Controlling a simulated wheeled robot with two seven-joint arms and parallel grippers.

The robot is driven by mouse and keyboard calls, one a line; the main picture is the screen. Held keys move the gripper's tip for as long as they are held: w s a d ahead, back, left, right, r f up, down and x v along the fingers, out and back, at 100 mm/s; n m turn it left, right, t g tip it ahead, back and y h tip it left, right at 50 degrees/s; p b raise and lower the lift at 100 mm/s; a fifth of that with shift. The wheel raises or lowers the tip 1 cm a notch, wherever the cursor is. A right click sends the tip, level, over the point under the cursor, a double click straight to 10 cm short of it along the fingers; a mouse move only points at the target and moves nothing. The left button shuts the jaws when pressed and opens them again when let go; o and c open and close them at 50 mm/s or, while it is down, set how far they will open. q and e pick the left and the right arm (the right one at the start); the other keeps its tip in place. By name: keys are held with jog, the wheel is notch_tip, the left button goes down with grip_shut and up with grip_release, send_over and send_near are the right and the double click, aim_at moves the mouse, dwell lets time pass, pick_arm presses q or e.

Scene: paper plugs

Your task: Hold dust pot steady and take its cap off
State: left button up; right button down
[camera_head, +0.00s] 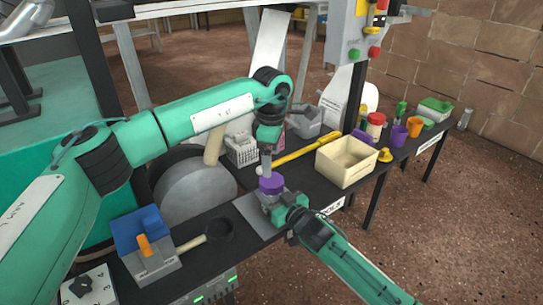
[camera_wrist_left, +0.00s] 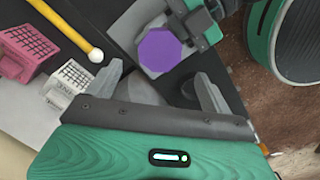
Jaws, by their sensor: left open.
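The dust pot's purple cap (camera_head: 271,184) sits on top of the pot, near the table's front edge. In the left wrist view the cap (camera_wrist_left: 160,50) is an octagon seen from above, just beyond my left fingertips. The pot's body is mostly hidden under the cap and behind my right gripper. My left gripper (camera_head: 267,158) points down above the cap. In the left wrist view its fingers (camera_wrist_left: 162,76) are spread and empty. My right gripper (camera_head: 280,207) is at the pot's side, low down; it also shows beside the cap (camera_wrist_left: 195,22). Its grip on the pot cannot be made out.
A beige bin (camera_head: 345,162) stands right of the pot. A yellow rod (camera_head: 307,149) lies behind, near a white basket (camera_head: 241,150). Several cups stand farther right.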

aim_at(272, 180)
pick_arm(q)
jog(key=shift+f+n, duration=0.2)
jog(key=shift+n, duration=0.2)
notch_tip(272, 180, down, 8)
jog(key=shift+r, duration=0.2)
jog(key=shift+c, duration=0.2)
jog(key=c, duration=1)
jog(key=n, duration=0.2)
jog(key=shift+n, duration=0.4)
jog(key=shift+r, duration=0.15)
jog(key=shift+r, duration=1)
